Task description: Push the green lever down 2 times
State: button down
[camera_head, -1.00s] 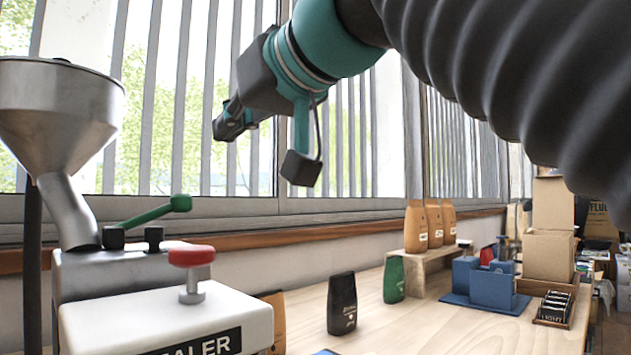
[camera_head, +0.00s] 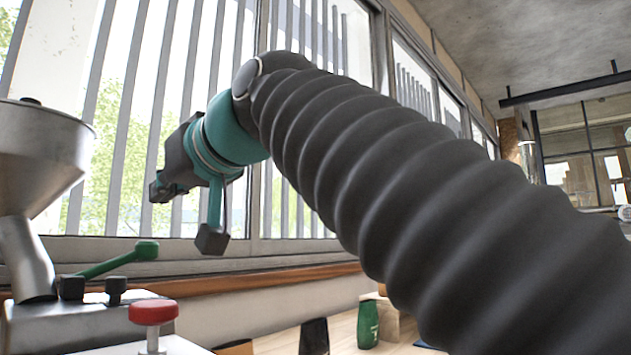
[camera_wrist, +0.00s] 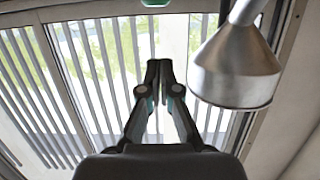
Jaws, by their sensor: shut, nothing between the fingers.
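The green lever (camera_head: 117,261) is on the metal machine at the lower left in the head view. It slants up to the right from a dark pivot and ends in a green knob. My gripper (camera_head: 156,190) is in the air above the lever and a little to its right, apart from it. In the wrist view my gripper (camera_wrist: 159,70) has its dark fingers close together and empty, with the window behind. A small green shape at the top edge of the wrist view may be the lever's knob; I cannot tell.
A metal funnel (camera_head: 38,160) stands left of the lever; it also shows in the wrist view (camera_wrist: 236,68). A red knob (camera_head: 153,312) stands in front of the lever. A black bag (camera_head: 314,337) and a green bag (camera_head: 368,324) stand on the bench. Window bars are behind.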

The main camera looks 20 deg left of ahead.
aim_at(115, 263)
jog(key=shift+w+a+f+b, duration=0.2)
jog(key=shift+a+f+b, duration=0.15)
jog(key=shift+f, duration=0.45)
jog(key=shift+w+a+f+b, duration=0.2)
jog(key=shift+a+f, duration=0.25)
jog(key=shift+f, duration=0.3)
jog(key=shift+w+a+f+b, duration=0.15)
jog(key=shift+a+f+b, duration=0.25)
jog(key=shift+f, duration=0.4)
